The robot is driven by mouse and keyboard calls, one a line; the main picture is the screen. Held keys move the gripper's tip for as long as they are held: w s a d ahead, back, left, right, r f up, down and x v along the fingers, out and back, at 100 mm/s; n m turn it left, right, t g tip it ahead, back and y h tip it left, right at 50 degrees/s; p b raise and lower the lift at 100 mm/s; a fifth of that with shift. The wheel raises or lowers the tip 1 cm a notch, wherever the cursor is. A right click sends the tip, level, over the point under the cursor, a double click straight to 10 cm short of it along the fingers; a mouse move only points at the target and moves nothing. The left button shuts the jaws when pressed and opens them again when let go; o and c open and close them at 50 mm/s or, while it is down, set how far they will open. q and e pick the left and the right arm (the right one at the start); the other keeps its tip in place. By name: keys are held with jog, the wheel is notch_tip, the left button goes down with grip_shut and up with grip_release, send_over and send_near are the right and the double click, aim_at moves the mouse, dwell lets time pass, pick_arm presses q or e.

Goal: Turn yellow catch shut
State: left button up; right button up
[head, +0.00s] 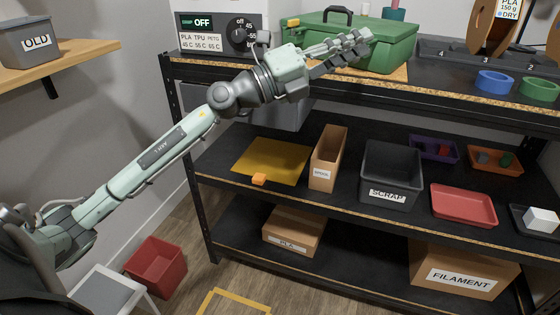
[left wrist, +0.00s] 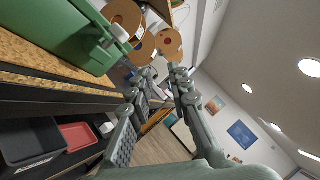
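The green case (head: 395,42) with a black handle stands on the top shelf, lid down. It also shows at upper left in the left wrist view (left wrist: 62,38), where a small pale fitting (left wrist: 120,33) sits on its edge. A small yellow-orange piece (head: 293,22) shows at the case's left end in the head view; I cannot tell if it is the yellow catch. My left gripper (head: 364,42) reaches across the case's front and hides part of it. In the left wrist view its fingers (left wrist: 164,74) are apart with nothing between them. My right gripper is out of view.
The lower shelf holds a scrap bin (head: 390,172), a red tray (head: 464,204) and a cardboard box (head: 328,157).

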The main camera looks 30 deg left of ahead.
pick_arm(q)
jog(key=a+f+n+t+y, duration=0.1)
jog(key=a+f+n+y, duration=0.1)
jog(key=n, duration=0.3)
jog(key=w+a+f+n+t+y, duration=0.1)
jog(key=a+f+n+t+y, duration=0.1)
jog(key=a+f+n+y, duration=0.1)
jog(key=a+f+n+t+y, duration=0.2)
jog(key=f+n+y, duration=0.2)
jog(key=n, duration=0.3)
jog(key=shift+w+a+f+y, duration=0.2)
jog(key=shift+w+f+y, duration=0.05)
jog(key=shift+y, duration=0.65)
jog(key=a+f+n+y, duration=0.1)
jog(key=f+n, duration=0.1)
jog(key=f, duration=0.1)
jog(key=a+f+n+g+y, duration=0.1)
jog(key=f+n+y, duration=0.1)
jog(key=f, duration=0.1)
jog(key=a+f+n+g+y, duration=0.1)
jog(key=a+f+n+y, duration=0.1)
jog(key=f, duration=0.1)
jog(key=shift+s, duration=0.35)
notch_tip(320, 180, down, 10)
jog(key=s+a+n+g+y, duration=0.2)
jog(key=a+n+g, duration=0.1)
jog(key=shift+s+n, duration=0.25)
jog(key=shift+n, duration=0.15)
